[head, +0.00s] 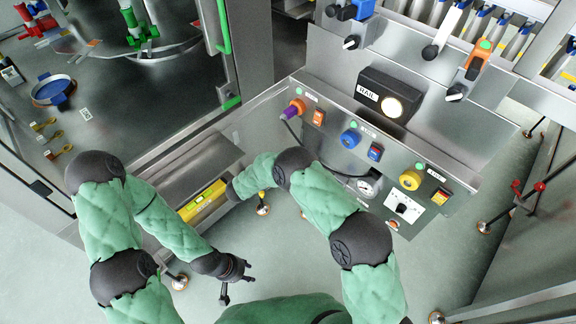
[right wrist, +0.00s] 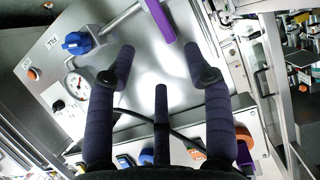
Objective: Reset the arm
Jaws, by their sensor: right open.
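My left arm comes in from the left in the head view. Its dark gripper (head: 238,290) hangs low over the pale floor, fingers apart and empty. My right arm (head: 340,215) is bent, its forearm reaching left in front of the control panel (head: 335,150). The right gripper's fingers are not clear in the head view. In the right wrist view the right gripper (right wrist: 158,60) is open, with nothing between its fingers. Beyond them are a bare metal panel, a purple bar (right wrist: 160,20) and a blue-handled valve (right wrist: 78,43).
The panel carries a blue knob (head: 349,139), a yellow knob (head: 410,180), a gauge (head: 369,185) and a lamp box (head: 393,97). A yellow block (head: 203,200) lies beside my right forearm's end. A glass-walled machine stands at left. Floor is open below the panel.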

